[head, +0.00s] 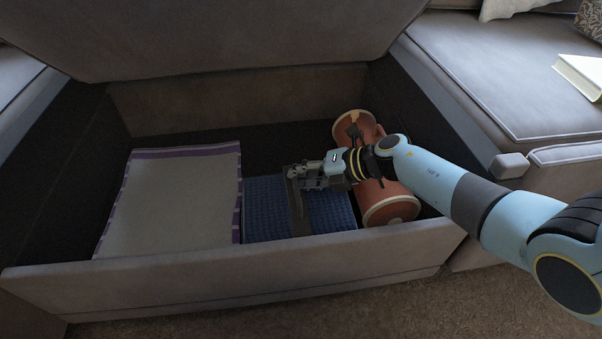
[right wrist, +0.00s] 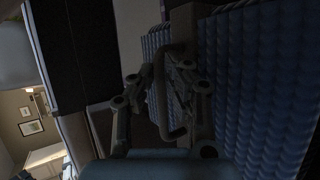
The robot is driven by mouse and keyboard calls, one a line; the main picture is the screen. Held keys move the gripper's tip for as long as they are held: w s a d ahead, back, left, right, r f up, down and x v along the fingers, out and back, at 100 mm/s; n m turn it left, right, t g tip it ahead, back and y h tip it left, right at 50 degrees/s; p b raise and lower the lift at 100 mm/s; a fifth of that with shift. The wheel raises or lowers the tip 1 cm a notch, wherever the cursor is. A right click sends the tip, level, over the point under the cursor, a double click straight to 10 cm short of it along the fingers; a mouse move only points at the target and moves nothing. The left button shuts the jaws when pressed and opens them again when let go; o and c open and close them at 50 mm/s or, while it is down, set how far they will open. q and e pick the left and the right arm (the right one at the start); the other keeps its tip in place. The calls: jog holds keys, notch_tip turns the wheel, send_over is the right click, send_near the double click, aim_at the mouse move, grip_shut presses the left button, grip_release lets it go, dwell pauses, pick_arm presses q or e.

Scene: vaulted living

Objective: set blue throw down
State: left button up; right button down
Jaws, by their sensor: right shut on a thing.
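The blue throw (head: 262,215) is a folded, quilted-looking bundle with a brown band (head: 299,212) across it. It is inside the open storage box under the seat, between a pale cloth and a terracotta roll. My right gripper (head: 297,183) is over the throw, shut on it at the band. In the right wrist view the throw's blue ribbed surface (right wrist: 265,90) fills the right side, and a dark handle-like loop (right wrist: 163,95) shows between the fingers. Whether the throw's underside touches the box floor is hidden. My left gripper is not in view.
A pale cloth with purple stripes (head: 175,205) lies flat to the left. The box's front wall (head: 240,280) and raised lid (head: 200,35) bound the space. A book (head: 580,75) lies on the right seat.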

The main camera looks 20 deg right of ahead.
jog(key=shift+f, duration=0.1)
jog(key=c, duration=1.8)
grip_release()
jog(key=o, duration=0.4)
jog(key=shift+o, duration=0.7)
jog(key=shift+s, duration=0.1)
